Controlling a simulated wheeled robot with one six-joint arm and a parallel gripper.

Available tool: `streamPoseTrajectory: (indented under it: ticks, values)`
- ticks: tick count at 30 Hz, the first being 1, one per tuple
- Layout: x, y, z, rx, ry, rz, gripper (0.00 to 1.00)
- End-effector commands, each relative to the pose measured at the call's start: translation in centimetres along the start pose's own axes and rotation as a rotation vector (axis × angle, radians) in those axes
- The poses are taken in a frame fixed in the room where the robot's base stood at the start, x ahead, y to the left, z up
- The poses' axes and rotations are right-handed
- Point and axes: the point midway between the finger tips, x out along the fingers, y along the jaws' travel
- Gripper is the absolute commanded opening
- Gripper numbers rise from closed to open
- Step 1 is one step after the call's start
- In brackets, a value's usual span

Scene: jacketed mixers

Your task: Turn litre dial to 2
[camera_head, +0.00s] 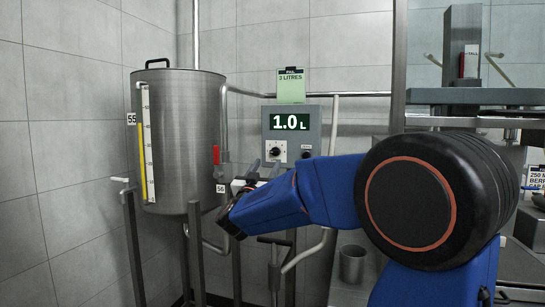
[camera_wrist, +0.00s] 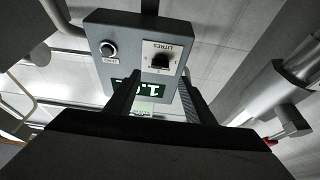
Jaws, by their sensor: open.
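The litre dial (camera_head: 277,152) is a small black knob on a white plate, low on the grey control box (camera_head: 314,126). The lit green display (camera_head: 290,122) reads 1.0 L. In the wrist view the box appears upside down, with the dial (camera_wrist: 160,62) under the word LITRES. My gripper (camera_head: 265,168) is open and empty just below and in front of the dial. In the wrist view its two fingers (camera_wrist: 160,80) point at the box, one on each side of the dial's line, apart from the knob. The dial's exact pointer setting is too small to read.
A round black button (camera_head: 306,154) sits right of the dial. A green card (camera_head: 291,86) above the box reads 2 LITRES. A steel tank (camera_head: 184,140) with a red-handled valve (camera_head: 216,155) stands left. A steel cup (camera_head: 352,265) stands lower right, and pipes run around the box.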

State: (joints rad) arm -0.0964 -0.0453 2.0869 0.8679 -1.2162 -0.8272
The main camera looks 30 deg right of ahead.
Motion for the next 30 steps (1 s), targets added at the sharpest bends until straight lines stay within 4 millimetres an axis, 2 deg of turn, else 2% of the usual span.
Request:
streamPoseTrajectory:
  ticks: [1, 6, 12, 18, 26, 28, 30]
  values:
    - [1.1, 0.1, 0.1, -0.001, 0.0, 0.003, 0.48]
    - [3.9, 0.1, 0.0, 0.0, 0.001, 0.002, 0.48]
    - [6.4, 0.0, 0.0, 0.001, 0.0, 0.0, 0.48]
    - [7.5, 0.0, 0.0, 0.0, 0.001, 0.0, 0.48]
    - [7.5, 0.0, 0.0, 0.0, 0.0, 0.0, 0.48]
    - [7.5, 0.0, 0.0, 0.0, 0.0, 0.0, 0.36]
    - [7.5, 0.0, 0.0, 0.0, 0.0, 0.0, 0.2]
